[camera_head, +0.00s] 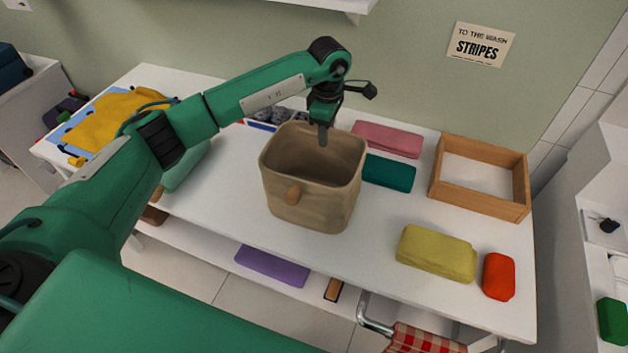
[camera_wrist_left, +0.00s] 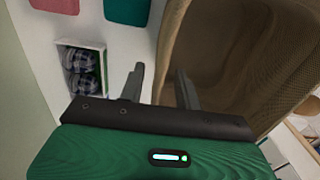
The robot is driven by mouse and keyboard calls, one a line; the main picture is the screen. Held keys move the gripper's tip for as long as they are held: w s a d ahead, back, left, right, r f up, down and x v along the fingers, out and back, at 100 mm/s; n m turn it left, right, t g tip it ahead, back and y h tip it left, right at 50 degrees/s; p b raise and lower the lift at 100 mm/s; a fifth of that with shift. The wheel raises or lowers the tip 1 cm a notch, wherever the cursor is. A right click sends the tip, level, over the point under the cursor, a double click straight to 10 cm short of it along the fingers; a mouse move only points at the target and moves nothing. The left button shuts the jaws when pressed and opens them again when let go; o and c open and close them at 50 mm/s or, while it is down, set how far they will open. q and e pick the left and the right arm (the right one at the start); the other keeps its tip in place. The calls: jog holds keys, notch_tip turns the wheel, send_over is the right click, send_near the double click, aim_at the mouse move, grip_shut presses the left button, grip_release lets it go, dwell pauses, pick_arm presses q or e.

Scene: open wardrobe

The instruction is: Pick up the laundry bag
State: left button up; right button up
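The laundry bag (camera_head: 325,208) is a tan, open-topped fabric bag with a brown tab on its front. It stands upright and looks empty on the white table. My left gripper (camera_head: 322,132) points down at the bag's back rim. In the left wrist view, the bag (camera_wrist_left: 245,50) fills the right side. There the fingers of my left gripper (camera_wrist_left: 160,82) are spread apart, one outside the bag and one inside its mouth. The bag's wall lies between them, with a gap beside it. My right gripper is in neither view.
Behind and right of the bag lie pink (camera_head: 388,138) and teal (camera_head: 388,172) folded cloths. A wooden tray (camera_head: 480,212) is at the right. Yellow (camera_head: 436,253) and red (camera_head: 498,276) bundles lie near the front right. A divided box (camera_wrist_left: 84,68) with dark patterned items stands behind the bag.

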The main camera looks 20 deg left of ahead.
pick_arm(q)
grip_shut()
dwell(1.4)
